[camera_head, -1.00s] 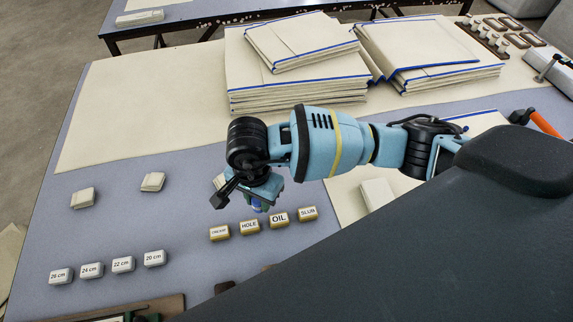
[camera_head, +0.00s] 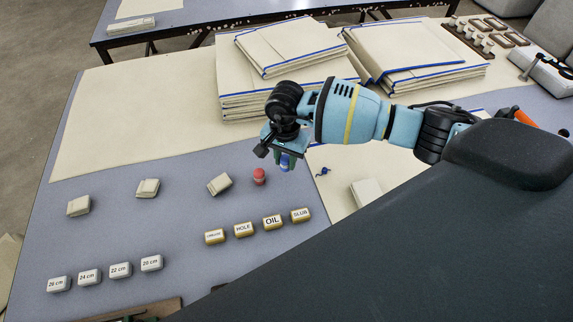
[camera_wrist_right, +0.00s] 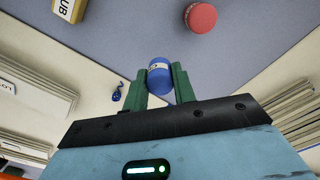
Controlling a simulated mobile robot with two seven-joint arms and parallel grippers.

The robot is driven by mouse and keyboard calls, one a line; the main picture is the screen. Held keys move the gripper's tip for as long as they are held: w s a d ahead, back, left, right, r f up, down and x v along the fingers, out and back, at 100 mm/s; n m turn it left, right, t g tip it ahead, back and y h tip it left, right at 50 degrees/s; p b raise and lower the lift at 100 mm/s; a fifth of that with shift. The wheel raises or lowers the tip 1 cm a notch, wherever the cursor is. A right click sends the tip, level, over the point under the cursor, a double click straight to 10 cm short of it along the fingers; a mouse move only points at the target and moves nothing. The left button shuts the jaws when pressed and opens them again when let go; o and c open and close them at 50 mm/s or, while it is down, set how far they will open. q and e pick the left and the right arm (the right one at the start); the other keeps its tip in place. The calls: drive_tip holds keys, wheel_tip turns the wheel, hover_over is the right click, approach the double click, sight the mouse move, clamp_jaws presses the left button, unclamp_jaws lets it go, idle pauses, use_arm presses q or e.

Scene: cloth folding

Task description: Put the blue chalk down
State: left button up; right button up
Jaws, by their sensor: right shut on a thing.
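My right gripper (camera_head: 285,162) hangs over the far middle of the grey-blue table. In the right wrist view its green fingers (camera_wrist_right: 160,76) are shut on the blue chalk (camera_wrist_right: 158,80), a short blue cylinder with a pale label. In the head view the blue chalk shows only as a bit of blue between the fingers, mostly hidden by my wrist. Whether its lower end touches anything cannot be told. A red chalk (camera_head: 259,177) stands on the table just left of the gripper; it also shows in the right wrist view (camera_wrist_right: 201,17). My left gripper is not in view.
Gold labelled blocks (camera_head: 243,230) and white size blocks (camera_head: 90,277) stand in front. Small folded cloths (camera_head: 148,188) lie to the left. Large cloth stacks (camera_head: 290,50) are behind. A small blue squiggle (camera_head: 323,172) lies on the pale cloth at right.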

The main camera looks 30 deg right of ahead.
sight(286, 167)
drive_tip(key=shift+w+d, duration=0.15)
drive_tip(key=shift+f, duration=0.1)
drive_tip(key=shift+f, duration=1.65)
drive_tip(key=shift+f, duration=0.15)
drive_tip(key=o, duration=0.9)
wheel_tip(286, 167, up, 12)
drive_tip(key=shift+r, duration=0.2)
